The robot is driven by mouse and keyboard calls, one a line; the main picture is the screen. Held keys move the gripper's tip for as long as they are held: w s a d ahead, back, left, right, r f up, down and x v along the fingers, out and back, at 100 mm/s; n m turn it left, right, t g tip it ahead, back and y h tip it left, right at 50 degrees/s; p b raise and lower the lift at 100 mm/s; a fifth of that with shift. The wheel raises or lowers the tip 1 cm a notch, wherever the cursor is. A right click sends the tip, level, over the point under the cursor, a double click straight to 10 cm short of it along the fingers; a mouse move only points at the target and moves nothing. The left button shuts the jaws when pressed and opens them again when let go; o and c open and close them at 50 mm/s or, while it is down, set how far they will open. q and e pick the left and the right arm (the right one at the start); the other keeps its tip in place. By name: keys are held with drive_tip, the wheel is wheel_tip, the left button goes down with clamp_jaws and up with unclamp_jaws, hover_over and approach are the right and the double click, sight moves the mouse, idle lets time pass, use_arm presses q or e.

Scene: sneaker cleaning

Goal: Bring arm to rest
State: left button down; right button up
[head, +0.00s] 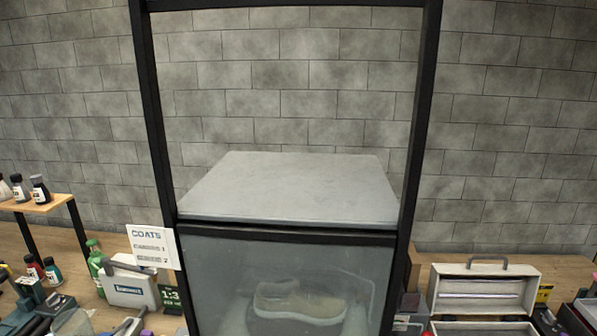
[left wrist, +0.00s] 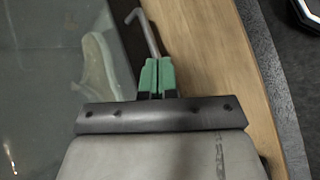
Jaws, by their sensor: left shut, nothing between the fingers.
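My left gripper (left wrist: 156,66) shows in the left wrist view with its green fingers shut and nothing between them. It is over the wooden table edge (left wrist: 205,60), beside a glass panel (left wrist: 40,70). A thin bent metal rod (left wrist: 147,32) shows just beyond the fingertips; I cannot tell whether they touch it. A beige sneaker (head: 298,300) sits behind the glass front of the black-framed booth in the head view. It also shows dimly through the glass in the left wrist view (left wrist: 98,65). My right gripper is in neither view.
Bottles (head: 95,262), a COATS card (head: 152,246) and a small shelf (head: 40,203) stand at left. An open metal toolbox (head: 483,290) is at right.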

use_arm(q)
drive_tip(key=s+d+r+n+t+h, duration=0.2)
drive_tip(key=d+r+n+t+h, duration=0.25)
drive_tip(key=d+r+n, duration=0.3)
drive_tip(key=a+r+n+t+y, duration=0.4)
drive_tip(key=n+t, duration=0.6)
drive_tip(key=n, duration=0.8)
drive_tip(key=s+a+f+n+g+y, duration=0.35)
drive_tip(key=a+n+y, duration=0.25)
drive_tip(key=n, duration=0.7)
drive_tip(key=s+a+f+n+g+y, duration=0.2)
drive_tip(key=s+a+f+n+y, duration=0.3)
drive_tip(key=n, duration=0.8)
drive_tip(key=s+f+n+g+h, duration=0.1)
drive_tip(key=s+f+n+g, duration=0.3)
drive_tip(key=s+n+g, duration=0.75)
drive_tip(key=s+f+m+t+b, duration=0.1)
drive_tip(key=s+f+m, duration=0.1)
drive_tip(key=f, duration=1.2)
drive_tip(key=s+f+m+t+b, duration=0.1)
drive_tip(key=s+f+m, duration=0.15)
drive_tip(key=f, duration=1.15)
drive_tip(key=s+a+f+g+b, duration=0.1)
drive_tip(key=s+a+f, duration=0.2)
drive_tip(key=s+f, duration=1.3)
drive_tip(key=shift+a+f, duration=0.15)
drive_tip(key=shift+f, duration=0.7)
